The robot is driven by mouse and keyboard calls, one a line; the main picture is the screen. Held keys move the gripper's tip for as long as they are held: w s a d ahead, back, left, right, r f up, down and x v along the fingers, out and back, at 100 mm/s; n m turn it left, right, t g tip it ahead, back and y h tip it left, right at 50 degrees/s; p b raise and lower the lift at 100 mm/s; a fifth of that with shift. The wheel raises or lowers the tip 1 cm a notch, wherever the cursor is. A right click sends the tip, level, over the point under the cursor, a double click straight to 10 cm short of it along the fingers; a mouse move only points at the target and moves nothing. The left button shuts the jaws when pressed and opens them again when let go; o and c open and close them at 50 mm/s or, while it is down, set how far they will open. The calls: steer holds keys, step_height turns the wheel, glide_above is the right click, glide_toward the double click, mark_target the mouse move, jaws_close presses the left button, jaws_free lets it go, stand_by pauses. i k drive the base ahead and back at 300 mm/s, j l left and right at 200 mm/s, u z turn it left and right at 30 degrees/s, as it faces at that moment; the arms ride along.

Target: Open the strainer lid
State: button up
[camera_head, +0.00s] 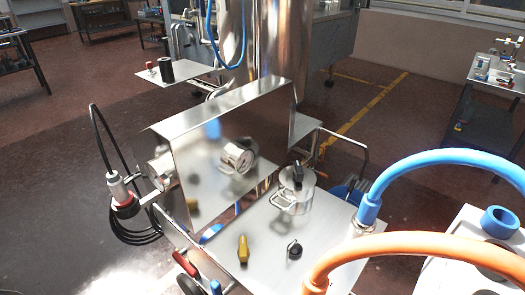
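A small shiny steel vessel (294,201) stands at the back right of the steel worktop. It looks like the strainer, with a wire handle at its lower left. Its round lid (297,181) lies on top and looks shut, with a black fitting (297,172) upright on it. Whether the lid is latched is too small to tell. I cannot make out my gripper in this view.
On the worktop (262,228), a yellow-handled piece (243,249) and a small black knob-like piece (294,249) stand in front of the vessel. A steel cabinet (225,150) rises behind left. Blue (440,158) and orange (420,243) hoses arch over the right side.

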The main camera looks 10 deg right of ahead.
mark_target(292, 192)
steer(key=k+l+u, duration=0.45)
steer(key=l, duration=0.25)
steer(key=k+l, duration=0.2)
steer(key=l+u, duration=0.05)
steer(key=l, duration=0.05)
